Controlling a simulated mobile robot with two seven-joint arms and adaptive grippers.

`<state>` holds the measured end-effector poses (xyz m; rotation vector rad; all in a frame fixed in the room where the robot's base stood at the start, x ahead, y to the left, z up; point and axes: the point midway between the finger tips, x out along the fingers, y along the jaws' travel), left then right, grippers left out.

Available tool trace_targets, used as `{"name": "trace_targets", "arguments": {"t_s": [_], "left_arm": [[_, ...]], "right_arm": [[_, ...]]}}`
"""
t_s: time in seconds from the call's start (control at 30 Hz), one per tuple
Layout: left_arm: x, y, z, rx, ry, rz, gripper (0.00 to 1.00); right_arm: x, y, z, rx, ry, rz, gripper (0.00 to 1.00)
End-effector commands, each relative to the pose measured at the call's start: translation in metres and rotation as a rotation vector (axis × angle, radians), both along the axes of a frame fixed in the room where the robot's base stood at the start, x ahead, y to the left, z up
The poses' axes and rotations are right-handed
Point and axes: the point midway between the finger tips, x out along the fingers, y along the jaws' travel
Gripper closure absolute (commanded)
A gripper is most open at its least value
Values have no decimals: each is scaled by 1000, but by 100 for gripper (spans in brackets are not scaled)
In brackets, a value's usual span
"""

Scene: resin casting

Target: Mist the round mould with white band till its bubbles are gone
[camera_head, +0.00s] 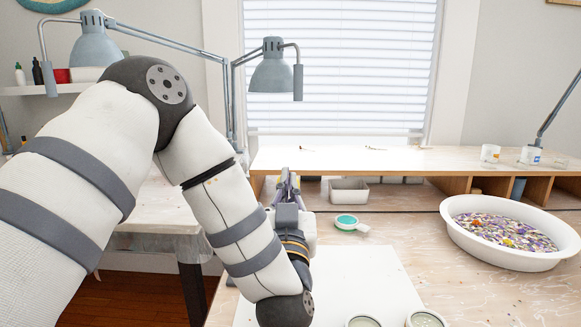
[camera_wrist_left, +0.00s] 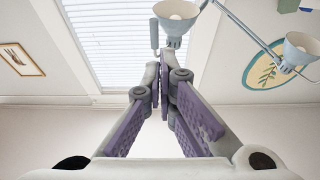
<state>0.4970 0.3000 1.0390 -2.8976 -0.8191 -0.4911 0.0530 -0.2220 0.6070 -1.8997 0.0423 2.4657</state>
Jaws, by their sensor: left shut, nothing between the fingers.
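Two round moulds with pale rims and greenish filling are cut off by the bottom edge of the head view, one left (camera_head: 363,322) and one right (camera_head: 426,319). I cannot tell which has a white band, and no bubbles can be made out. My left gripper (camera_head: 287,177) points upward above the bench, left of the teal disc and away from the moulds. In the left wrist view its purple-padded fingers (camera_wrist_left: 164,72) meet at the tips with nothing between them. No mist bottle can be made out. My right gripper is not in view.
A white sheet (camera_head: 330,280) lies on the bench. A teal disc with a pale rim and handle (camera_head: 347,222) lies behind it. A white basin of coloured bits (camera_head: 461,236) stands right. A grey tray (camera_head: 349,191) sits by the raised shelf (camera_head: 400,158). Lamps (camera_head: 272,72) hang behind.

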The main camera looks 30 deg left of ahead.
Motion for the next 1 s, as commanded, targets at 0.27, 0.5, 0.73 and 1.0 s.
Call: {"name": "trace_targets", "arguments": {"t_s": [0.27, 0.5, 0.73, 1.0], "left_arm": [[1, 0, 0, -2, 1, -1, 100], [21, 17, 4, -10, 2, 7, 100], [62, 39, 25, 0, -2, 3, 100], [82, 50, 2, 0, 8, -1, 100]], "right_arm": [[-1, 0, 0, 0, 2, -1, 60], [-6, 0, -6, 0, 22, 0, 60], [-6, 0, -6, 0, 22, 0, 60], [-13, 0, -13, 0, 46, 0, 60]]}}
